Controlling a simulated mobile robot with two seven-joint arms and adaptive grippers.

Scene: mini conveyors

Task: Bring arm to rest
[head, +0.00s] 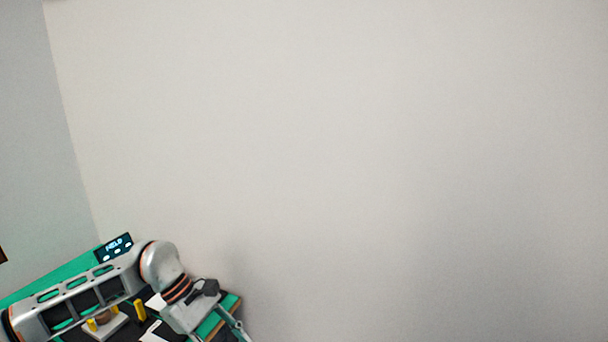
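My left arm reaches in from the lower left corner. Its silver links with orange-banded joints pass over a green-topped work surface (62,274). My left gripper (232,328) hangs at the bottom edge, near the right end of that surface. Part of the gripper is cut off by the frame, so I cannot tell whether it is open or shut. My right gripper is out of view.
A dark display panel (114,247) with lit text stands at the back of the surface. Under my arm are a pale block with yellow posts (104,328) and a yellow upright piece (140,310). A bare wall (370,150) fills most of the view.

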